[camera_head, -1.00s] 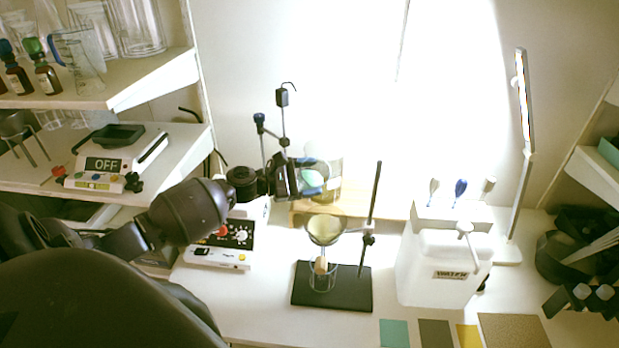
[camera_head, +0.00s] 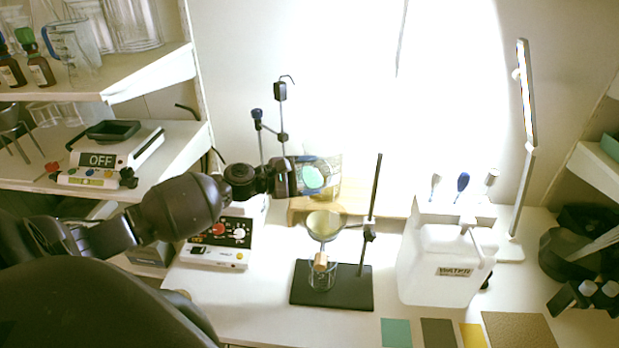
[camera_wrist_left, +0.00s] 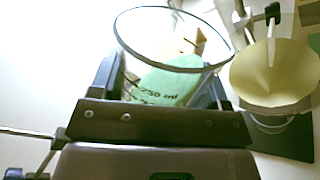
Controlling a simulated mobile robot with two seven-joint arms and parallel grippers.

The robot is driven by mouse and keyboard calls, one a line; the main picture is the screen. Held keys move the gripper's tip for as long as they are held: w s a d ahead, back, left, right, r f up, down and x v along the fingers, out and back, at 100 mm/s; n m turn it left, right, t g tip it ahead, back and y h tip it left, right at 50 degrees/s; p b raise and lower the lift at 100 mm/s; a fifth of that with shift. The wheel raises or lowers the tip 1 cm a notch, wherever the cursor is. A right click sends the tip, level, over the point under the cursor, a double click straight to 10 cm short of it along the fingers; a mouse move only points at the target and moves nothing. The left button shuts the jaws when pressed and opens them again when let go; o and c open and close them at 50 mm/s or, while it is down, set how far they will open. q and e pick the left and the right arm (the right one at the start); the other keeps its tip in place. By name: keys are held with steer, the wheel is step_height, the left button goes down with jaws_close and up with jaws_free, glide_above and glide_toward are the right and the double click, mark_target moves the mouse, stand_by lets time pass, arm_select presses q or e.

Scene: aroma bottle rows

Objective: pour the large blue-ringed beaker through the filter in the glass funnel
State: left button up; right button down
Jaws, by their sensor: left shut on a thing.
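My left gripper (camera_head: 290,178) is shut on a clear glass beaker (camera_head: 332,172) with a green mark. In the left wrist view the beaker's round rim (camera_wrist_left: 122,30) and green "250 ml" marking (camera_wrist_left: 165,85) show. The beaker is held in the air above and slightly left of the glass funnel (camera_head: 325,228). A pale yellow filter cone lines the funnel; the filter (camera_wrist_left: 275,72) shows open side up at the right of the left wrist view. A small glass vessel (camera_head: 322,278) stands below the funnel on a black stand base (camera_head: 350,290). Any liquid inside the beaker is hard to make out.
The stand's upright rod (camera_head: 374,190) rises right of the funnel. A white plastic container (camera_head: 435,275) stands farther right. A hotplate-like device (camera_head: 215,248) sits left, below my arm. A wooden stand (camera_head: 393,206) is behind. A scale (camera_head: 115,150) is on the left shelf.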

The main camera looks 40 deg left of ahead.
arm_select(q)
steer(key=shift+f+m+b, duration=0.15)
steer(key=shift+m+b, duration=0.15)
steer(key=shift+b, duration=0.1)
steer(key=shift+r+m, duration=0.2)
steer(key=shift+m, duration=0.1)
steer(key=shift+r+m+b, duration=0.25)
steer(key=shift+m+b, duration=0.15)
steer(key=shift+b, duration=0.05)
steer(key=shift+m, duration=0.3)
steer(key=shift+y, duration=0.3)
